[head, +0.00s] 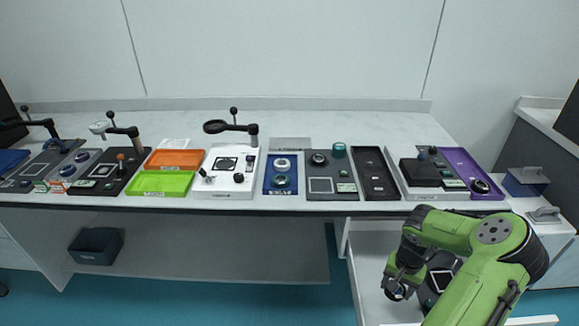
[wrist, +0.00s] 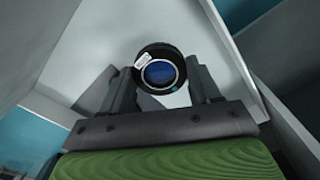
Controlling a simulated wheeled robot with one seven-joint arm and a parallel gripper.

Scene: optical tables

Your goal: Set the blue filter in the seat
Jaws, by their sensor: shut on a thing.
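The blue filter (wrist: 160,74) is a round black mount with blue glass and a small white label. My gripper (wrist: 163,88) is shut on it, one finger on each side, in the wrist view. In the head view my gripper (head: 397,288) is at the lower right, below the bench top and over an open white drawer (head: 366,278). The filter shows there only as a small dark round shape at the fingertips. I cannot tell which fixture on the bench has the seat.
The bench (head: 375,125) carries an orange tray (head: 173,159), a green tray (head: 160,183), a blue tray (head: 268,187) with round parts, a white stand (head: 222,190), a black tray (head: 374,175) and a purple tray (head: 467,168). A dark bin (head: 96,246) sits on the lower shelf.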

